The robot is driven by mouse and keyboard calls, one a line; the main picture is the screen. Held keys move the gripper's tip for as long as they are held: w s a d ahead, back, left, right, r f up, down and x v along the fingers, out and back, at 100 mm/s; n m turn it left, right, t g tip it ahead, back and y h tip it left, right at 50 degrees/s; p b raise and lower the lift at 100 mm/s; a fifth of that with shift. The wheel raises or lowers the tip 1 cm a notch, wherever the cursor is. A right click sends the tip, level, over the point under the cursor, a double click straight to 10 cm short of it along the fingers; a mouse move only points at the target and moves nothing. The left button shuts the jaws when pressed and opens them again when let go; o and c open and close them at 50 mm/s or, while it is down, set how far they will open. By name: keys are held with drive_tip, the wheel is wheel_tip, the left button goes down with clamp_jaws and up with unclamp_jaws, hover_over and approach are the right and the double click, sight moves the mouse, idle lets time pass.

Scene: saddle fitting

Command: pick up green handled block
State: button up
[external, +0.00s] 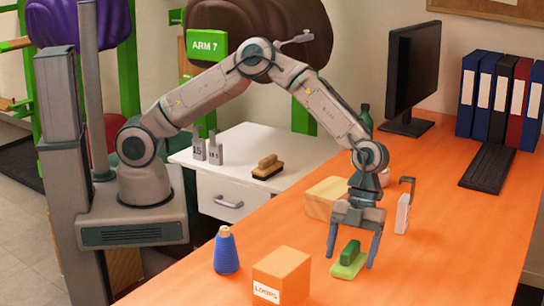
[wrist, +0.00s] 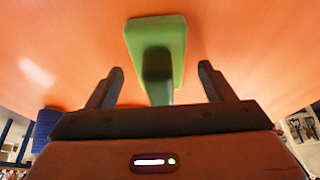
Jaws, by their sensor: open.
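The green handled block (external: 349,263) lies on the orange desk (external: 430,215), with a darker green handle standing up from its lighter green base. My gripper (external: 351,258) points down over the block, with its two fingers spread to either side of the handle. In the wrist view the block (wrist: 172,42) lies ahead of and between the open fingers (wrist: 160,78), and its handle runs toward me. The fingers do not appear to touch the block.
An orange box labelled LOOPS (external: 282,277) and a blue thread cone (external: 226,252) stand left of the block. A tan block (external: 322,198) is behind my gripper, and a white handled item (external: 402,214) is to the right. Free desk lies right of the block.

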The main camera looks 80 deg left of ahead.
drive_tip(key=shift+s+d+f, duration=0.15)
drive_tip(key=shift+f, duration=0.3)
drive_tip(key=shift+c, duration=0.2)
drive_tip(key=c, duration=1)
